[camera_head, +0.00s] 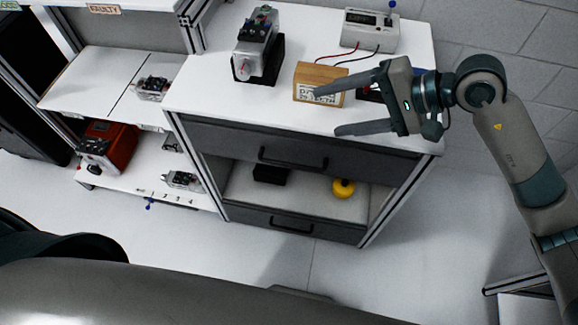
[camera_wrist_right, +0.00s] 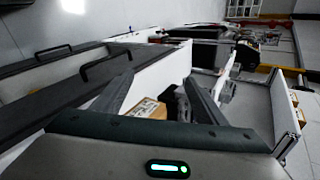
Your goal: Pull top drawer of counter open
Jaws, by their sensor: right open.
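The counter (camera_head: 205,100) has a white top and a dark grey top drawer (camera_head: 225,140) with a black bar handle (camera_head: 292,160). The drawer front looks flush with the frame, so it appears shut. The handle also shows in the right wrist view (camera_wrist_right: 105,64). My right gripper (camera_head: 325,110) is open above the counter top, higher than the handle and to its right, touching nothing that I can make out. Its two fingers also show in the right wrist view (camera_wrist_right: 155,95). My left gripper is not in view.
A wooden box with a label (camera_head: 305,94) stands near the right fingers. A servo unit (camera_head: 256,50) and a meter with wires (camera_head: 368,32) are on the counter top. A yellow object (camera_head: 343,188) sits on the shelf below. The floor in front is clear.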

